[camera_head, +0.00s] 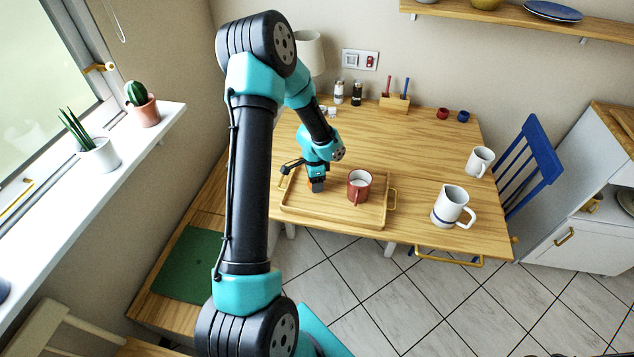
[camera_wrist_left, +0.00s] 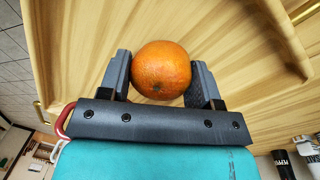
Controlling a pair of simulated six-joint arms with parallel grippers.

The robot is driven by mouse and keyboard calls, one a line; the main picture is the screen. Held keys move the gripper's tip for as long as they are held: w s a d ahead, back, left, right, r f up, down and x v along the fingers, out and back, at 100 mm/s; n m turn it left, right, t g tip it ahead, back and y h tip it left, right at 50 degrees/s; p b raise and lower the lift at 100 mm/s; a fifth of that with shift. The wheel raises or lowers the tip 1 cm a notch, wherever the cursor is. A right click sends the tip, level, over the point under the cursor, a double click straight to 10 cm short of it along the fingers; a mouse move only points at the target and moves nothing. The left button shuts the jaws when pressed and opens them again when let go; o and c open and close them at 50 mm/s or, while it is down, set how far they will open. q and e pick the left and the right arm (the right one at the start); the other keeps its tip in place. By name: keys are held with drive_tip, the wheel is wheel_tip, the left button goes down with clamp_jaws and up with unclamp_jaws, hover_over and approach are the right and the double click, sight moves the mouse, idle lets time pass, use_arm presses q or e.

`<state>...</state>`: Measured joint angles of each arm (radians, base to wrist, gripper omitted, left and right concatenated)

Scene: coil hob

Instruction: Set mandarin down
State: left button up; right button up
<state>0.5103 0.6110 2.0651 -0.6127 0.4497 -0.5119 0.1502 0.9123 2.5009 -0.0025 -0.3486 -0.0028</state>
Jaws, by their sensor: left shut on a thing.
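The mandarin (camera_wrist_left: 161,70) is orange and round, and sits between the two dark fingers of my left gripper (camera_wrist_left: 161,82). The fingers are shut on its two sides. In the head view my left gripper (camera_head: 317,186) points down over the left part of the wooden tray (camera_head: 352,219), and the mandarin is mostly hidden there. The tray's floor and rim (camera_wrist_left: 44,50) fill much of the wrist view behind the mandarin. I cannot tell whether the mandarin touches the tray.
A red-brown mug (camera_head: 359,186) stands on the tray, right of my left gripper. A white jug (camera_head: 450,206) and a white mug (camera_head: 480,161) stand on the table to the right. Shakers (camera_head: 356,94) and a wooden holder (camera_head: 395,102) stand at the back. The table's middle is clear.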

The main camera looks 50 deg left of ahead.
use_arm(q)
drive_tip(key=shift+f, duration=0.35)
drive_tip(key=o, duration=0.9)
drive_tip(key=shift+f, duration=0.1)
drive_tip(key=r, duration=0.8)
drive_tip(key=a+r, duration=0.1)
drive_tip(key=r, duration=0.3)
drive_tip(key=shift+w+r, duration=0.1)
drive_tip(key=shift+w, duration=0.15)
